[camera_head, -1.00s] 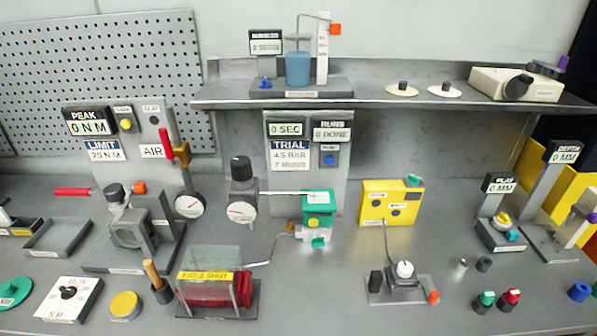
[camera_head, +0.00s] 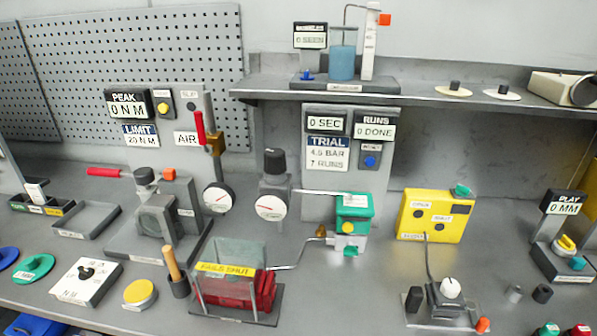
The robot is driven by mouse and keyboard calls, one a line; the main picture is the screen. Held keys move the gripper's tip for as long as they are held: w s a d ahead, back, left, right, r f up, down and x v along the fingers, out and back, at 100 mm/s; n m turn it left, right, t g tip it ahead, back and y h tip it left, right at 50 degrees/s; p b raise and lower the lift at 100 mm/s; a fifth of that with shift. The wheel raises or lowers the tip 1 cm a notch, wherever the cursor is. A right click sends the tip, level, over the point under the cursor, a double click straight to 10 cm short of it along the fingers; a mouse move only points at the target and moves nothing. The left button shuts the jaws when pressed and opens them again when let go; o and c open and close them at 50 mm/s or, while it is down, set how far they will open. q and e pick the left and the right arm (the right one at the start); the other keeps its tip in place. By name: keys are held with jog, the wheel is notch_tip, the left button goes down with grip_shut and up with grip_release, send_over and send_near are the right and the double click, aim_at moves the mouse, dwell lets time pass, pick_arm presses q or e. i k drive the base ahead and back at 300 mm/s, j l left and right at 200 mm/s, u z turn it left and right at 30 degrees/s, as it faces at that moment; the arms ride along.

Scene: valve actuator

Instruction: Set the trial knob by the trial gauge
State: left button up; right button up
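The trial panel (camera_head: 325,155) at the middle back reads 4.5 BAR and 7 RUNS, with displays of 0 SEC and 0 DONE. To its left stands a grey regulator with a black knob (camera_head: 275,160) on top. A round white gauge (camera_head: 271,206) with a red needle is on its front; its scale is too small to read. A second round gauge (camera_head: 218,197) sits further left, below the AIR valve with its upright red lever (camera_head: 199,128). Neither gripper shows, and nothing is touching the black knob.
In front stand a clear-sided box (camera_head: 235,290) labelled FAILS SHUT, a green and white valve (camera_head: 352,222) and a yellow box (camera_head: 437,215). A clamp fixture (camera_head: 160,220) stands at the left. A shelf (camera_head: 420,98) overhangs behind. Bare bench lies between the gauge and the clear-sided box.

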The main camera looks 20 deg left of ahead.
aim_at(274, 158)
jog(key=l+u, duration=0.15)
jog(key=u, duration=0.25)
jog(key=l+u, duration=0.1)
jog(key=u, duration=0.3)
